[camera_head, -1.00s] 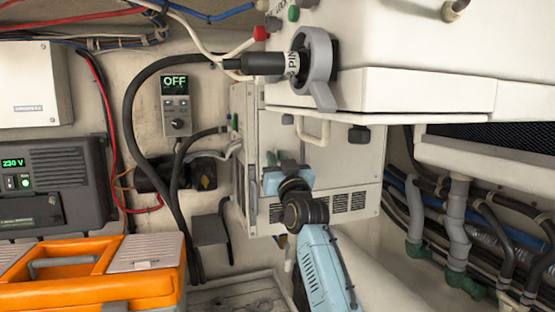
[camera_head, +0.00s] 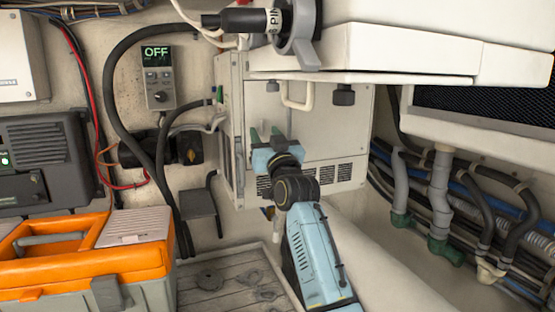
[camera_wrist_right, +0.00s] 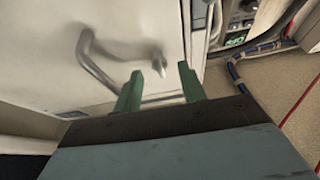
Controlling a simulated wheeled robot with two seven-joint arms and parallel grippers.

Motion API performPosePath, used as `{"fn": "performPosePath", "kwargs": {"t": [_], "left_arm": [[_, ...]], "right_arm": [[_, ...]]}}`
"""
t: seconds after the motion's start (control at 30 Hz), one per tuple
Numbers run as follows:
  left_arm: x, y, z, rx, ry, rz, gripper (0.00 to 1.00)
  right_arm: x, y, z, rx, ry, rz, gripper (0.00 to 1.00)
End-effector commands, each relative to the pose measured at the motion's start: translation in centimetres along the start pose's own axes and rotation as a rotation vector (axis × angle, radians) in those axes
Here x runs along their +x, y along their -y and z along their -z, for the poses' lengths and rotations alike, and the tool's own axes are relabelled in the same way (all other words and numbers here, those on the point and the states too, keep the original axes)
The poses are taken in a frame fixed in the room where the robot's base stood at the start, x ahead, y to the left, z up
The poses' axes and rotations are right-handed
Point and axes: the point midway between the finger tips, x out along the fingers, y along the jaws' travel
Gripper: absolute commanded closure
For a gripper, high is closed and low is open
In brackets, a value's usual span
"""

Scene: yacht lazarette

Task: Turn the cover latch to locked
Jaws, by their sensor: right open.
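A white cabinet (camera_head: 310,125) stands mid-picture in the head view, with a cream loop handle (camera_head: 297,97) on its front. My right gripper (camera_head: 266,134) is in front of the cabinet's lower left front, its green fingers open and pointing at it. In the right wrist view, the open fingers (camera_wrist_right: 161,78) face a pale panel (camera_wrist_right: 60,45). My left gripper is out of view.
An orange-lidded toolbox (camera_head: 75,250) stands at lower left. A control box (camera_head: 158,78) on the wall reads OFF. Hoses and pipes (camera_head: 440,195) run at right. A white housing with a grey clamp (camera_head: 300,40) overhangs the cabinet. Wooden floor boards (camera_head: 230,285) are bare below.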

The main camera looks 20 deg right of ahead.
Motion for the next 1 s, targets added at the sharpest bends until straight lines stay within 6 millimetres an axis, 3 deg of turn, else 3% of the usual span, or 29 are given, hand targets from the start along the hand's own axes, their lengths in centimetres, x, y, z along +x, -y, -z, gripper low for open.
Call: {"fn": "performPosePath", "kwargs": {"t": [0.4,0.6,1.0], "left_arm": [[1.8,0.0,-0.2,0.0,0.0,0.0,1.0],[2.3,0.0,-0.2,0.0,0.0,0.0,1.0],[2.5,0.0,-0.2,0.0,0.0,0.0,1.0]], "right_arm": [[-7.5,0.0,-0.3,0.001,0.001,0.0,0.59],[-10.2,0.0,-0.2,0.001,0.001,0.0,0.59],[-11.5,0.0,0.0,0.0,0.001,0.0,0.59]]}}
